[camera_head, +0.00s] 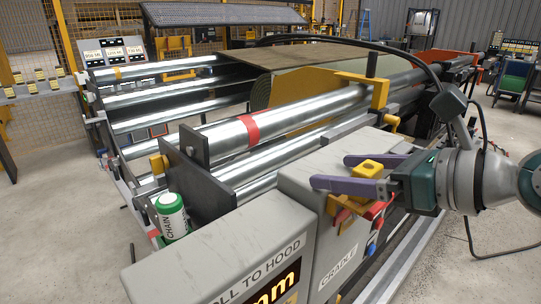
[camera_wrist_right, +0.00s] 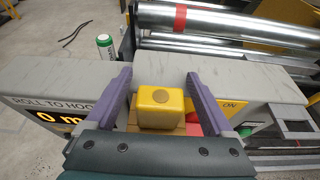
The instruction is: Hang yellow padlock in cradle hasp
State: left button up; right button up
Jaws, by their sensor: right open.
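The yellow padlock (camera_head: 369,168) is a small block at the top of the grey cradle box (camera_head: 310,190), and it also shows in the right wrist view (camera_wrist_right: 160,106). My right gripper (camera_head: 331,171) is open, with one purple finger on each side of the padlock; a gap shows beside it in the right wrist view (camera_wrist_right: 158,74). Below the padlock, a tan-orange bracket (camera_head: 340,211) sticks out by the box face, with red parts (camera_head: 376,209) beside it. I cannot tell which part is the hasp or whether the padlock's shackle is in it. My left gripper is out of view.
Long steel rollers (camera_head: 285,112) run behind the box, one with a red band. A green-and-white chain can (camera_head: 171,215) stands at the left by a dark plate (camera_head: 200,183). A blue button (camera_head: 371,249) is on the box face. The floor at right is mostly clear.

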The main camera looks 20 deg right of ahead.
aim_at(377, 175)
jog(key=shift+s, duration=0.1)
jog(key=v, duration=0.8)
jog(key=shift+s+d, duration=0.1)
jog(key=shift+d, duration=0.05)
jog(key=shift+s+d+r+b, duration=0.25)
jog(key=shift+s+r+b, duration=0.1)
jog(key=shift+s, duration=0.25)
